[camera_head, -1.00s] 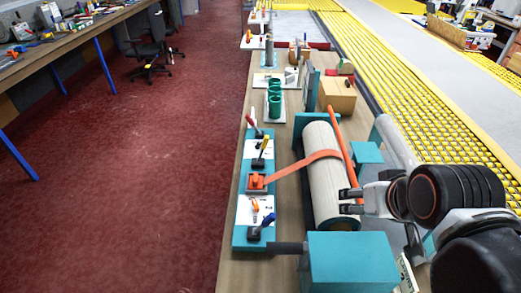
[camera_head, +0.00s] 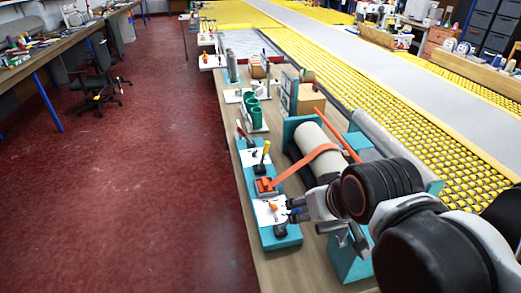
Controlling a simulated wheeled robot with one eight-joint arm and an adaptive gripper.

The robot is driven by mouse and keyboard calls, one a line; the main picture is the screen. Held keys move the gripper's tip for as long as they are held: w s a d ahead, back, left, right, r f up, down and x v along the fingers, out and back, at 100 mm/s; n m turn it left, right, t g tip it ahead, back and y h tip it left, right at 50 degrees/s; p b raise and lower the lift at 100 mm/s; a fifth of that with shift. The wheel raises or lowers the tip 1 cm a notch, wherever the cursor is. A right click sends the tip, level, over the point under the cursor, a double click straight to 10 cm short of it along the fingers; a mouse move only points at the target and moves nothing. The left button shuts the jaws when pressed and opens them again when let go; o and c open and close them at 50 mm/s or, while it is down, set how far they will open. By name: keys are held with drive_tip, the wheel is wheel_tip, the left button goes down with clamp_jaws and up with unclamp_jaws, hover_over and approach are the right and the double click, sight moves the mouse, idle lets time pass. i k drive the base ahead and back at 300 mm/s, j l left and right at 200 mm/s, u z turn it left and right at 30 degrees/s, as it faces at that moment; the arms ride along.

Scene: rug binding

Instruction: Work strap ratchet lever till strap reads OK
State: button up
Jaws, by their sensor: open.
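The orange strap (camera_head: 302,168) runs from a small orange ratchet block (camera_head: 265,186) on the teal board (camera_head: 281,242) up over the pale roll (camera_head: 316,141). A yellow-handled lever (camera_head: 265,149) stands upright just behind the block, and a red-handled lever (camera_head: 241,131) stands farther back. A dark lever base (camera_head: 280,230) sits at the board's near end; its blue handle is mostly hidden by my gripper. My gripper (camera_head: 292,210) is open, over the board's near right edge, nearer than the orange block and apart from it. No strap reading is legible.
White cards (camera_head: 267,211) with orange markers lie on the board. An orange bar (camera_head: 338,134) slants beside the roll. Green cups (camera_head: 252,107) and a cardboard box (camera_head: 306,98) stand farther back. Red floor (camera_head: 170,190) is clear on the left.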

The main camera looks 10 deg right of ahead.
sight(267, 144)
drive_tip(key=j+z, duration=0.15)
drive_tip(key=j, duration=0.25)
drive_tip(key=j+z, duration=0.2)
drive_tip(key=j, duration=0.2)
drive_tip(key=k+j+z, duration=0.15)
drive_tip(key=j, duration=0.2)
drive_tip(key=k+j+z, duration=0.15)
drive_tip(key=j, duration=0.2)
drive_tip(key=j+z, duration=0.2)
drive_tip(key=j, duration=0.2)
drive_tip(key=k+j+z, duration=0.15)
drive_tip(key=k+j, duration=0.05)
drive_tip(key=j, duration=0.1)
